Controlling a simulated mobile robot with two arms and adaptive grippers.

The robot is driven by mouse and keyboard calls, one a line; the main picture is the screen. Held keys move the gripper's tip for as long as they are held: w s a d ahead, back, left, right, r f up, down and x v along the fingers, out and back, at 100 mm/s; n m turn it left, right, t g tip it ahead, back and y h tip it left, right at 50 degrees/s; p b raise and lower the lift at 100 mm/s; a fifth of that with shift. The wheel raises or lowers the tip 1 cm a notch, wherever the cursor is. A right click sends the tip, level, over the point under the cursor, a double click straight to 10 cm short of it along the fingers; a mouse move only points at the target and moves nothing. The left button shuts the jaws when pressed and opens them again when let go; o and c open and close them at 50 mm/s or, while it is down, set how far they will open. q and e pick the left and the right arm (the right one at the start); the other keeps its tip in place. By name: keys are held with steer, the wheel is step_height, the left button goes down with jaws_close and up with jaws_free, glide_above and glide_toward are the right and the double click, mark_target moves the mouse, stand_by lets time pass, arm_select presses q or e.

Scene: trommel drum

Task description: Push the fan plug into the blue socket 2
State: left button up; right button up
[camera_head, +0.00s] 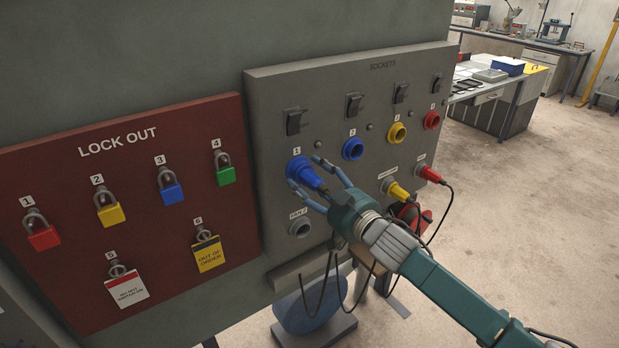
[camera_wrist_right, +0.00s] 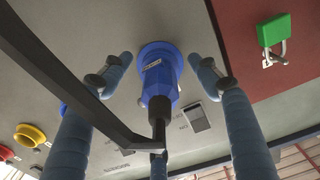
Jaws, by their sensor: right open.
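A blue plug (camera_head: 308,175) with a dark cable sits at the blue socket labelled 1 on the grey socket panel (camera_head: 330,125). The plug also shows in the right wrist view (camera_wrist_right: 160,82), against a blue flange on the panel. Blue socket 2 (camera_head: 353,149) is to its right, empty. My right gripper (camera_head: 305,172) is open, its fingers spread around the blue plug. In the right wrist view gaps show between the plug and the two upper fingers. Whether this plug is the fan's I cannot tell. My left gripper is not in view.
Yellow (camera_head: 396,132) and red (camera_head: 432,120) sockets are empty. A yellow plug (camera_head: 398,192) and a red plug (camera_head: 430,175) sit in the lower row, cables hanging. A grey socket (camera_head: 300,227) is below. The lock-out board (camera_head: 130,250) with padlocks is left.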

mark_target(326, 192)
jaws_close()
steer(key=shift+s+d+f+p, duration=0.1)
steer(key=shift+s+d+p, duration=0.2)
steer(key=shift+s, duration=0.05)
steer(key=shift+s+d, duration=0.4)
steer(key=shift+s, duration=0.1)
steer(key=shift+p+v, duration=1)
steer(key=shift+v, duration=0.95)
steer(key=shift+s+d, duration=0.2)
steer(key=shift+s, duration=0.15)
steer(key=shift+p+v, duration=0.9)
steer(key=shift+v, duration=1.2)
steer(key=shift+a, duration=0.1)
